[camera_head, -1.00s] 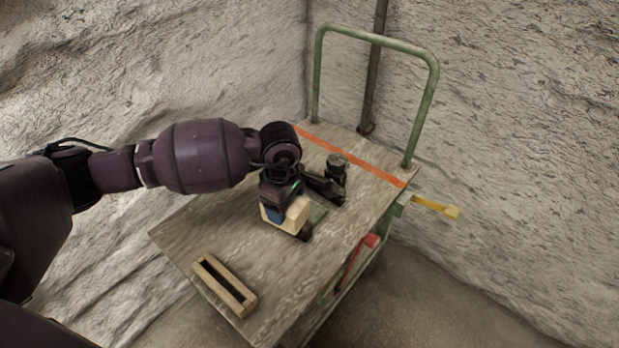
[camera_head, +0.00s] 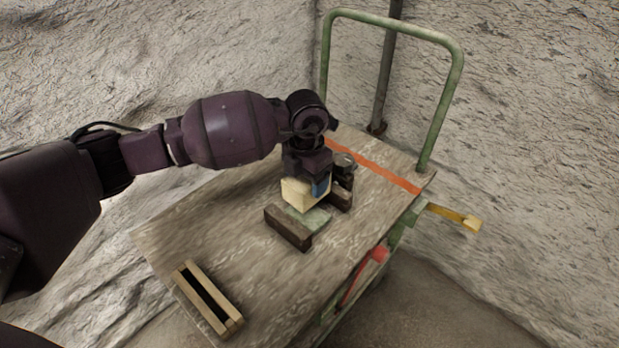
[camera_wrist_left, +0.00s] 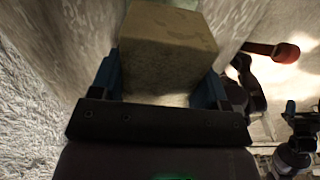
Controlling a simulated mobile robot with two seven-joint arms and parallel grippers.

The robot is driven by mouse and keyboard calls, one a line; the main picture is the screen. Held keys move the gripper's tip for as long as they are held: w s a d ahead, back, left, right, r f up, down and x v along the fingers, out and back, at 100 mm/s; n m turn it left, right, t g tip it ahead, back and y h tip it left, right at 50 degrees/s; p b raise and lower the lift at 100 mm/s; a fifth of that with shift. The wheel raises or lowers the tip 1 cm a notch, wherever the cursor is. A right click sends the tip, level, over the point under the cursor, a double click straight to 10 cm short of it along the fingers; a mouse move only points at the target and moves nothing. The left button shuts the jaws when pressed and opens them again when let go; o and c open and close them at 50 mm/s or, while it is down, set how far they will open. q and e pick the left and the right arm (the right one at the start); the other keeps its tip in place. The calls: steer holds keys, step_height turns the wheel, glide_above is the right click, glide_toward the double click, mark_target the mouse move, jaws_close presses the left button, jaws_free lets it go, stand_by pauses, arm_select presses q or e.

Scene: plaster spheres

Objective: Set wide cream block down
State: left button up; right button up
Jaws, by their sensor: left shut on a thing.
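The wide cream block (camera_head: 302,193) is held in my left gripper (camera_head: 314,186), whose blue finger shows at its right side. It hangs just above a flat greenish piece (camera_head: 312,221) on the cart top, between two dark brown blocks; I cannot tell whether it touches anything. In the left wrist view the cream block (camera_wrist_left: 168,42) sits between the blue fingers of my left gripper (camera_wrist_left: 160,82). The block's underside is hidden.
One dark brown block (camera_head: 287,229) lies in front, another (camera_head: 340,199) behind. A dark cylinder (camera_head: 344,168) stands close behind my gripper. A slotted wooden frame (camera_head: 233,321) lies at the near left edge of the cart top (camera_head: 190,238). A green handle (camera_head: 447,100) rises at the back.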

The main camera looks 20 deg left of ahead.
arm_select(q)
steer(key=shift+w+r, duration=0.15)
arm_select(e)
steer(key=shift+s, duration=0.1)
arm_select(q)
steer(key=shift+r, duration=0.1)
steer(key=shift+f, duration=0.75)
step_height(320, 180, down, 2)
steer(key=shift+f, duration=0.1)
steer(key=shift+f+b, duration=0.4)
steer(key=shift+f, duration=0.65)
arm_select(e)
steer(key=shift+w+a, duration=0.1)
steer(key=shift+w, duration=0.1)
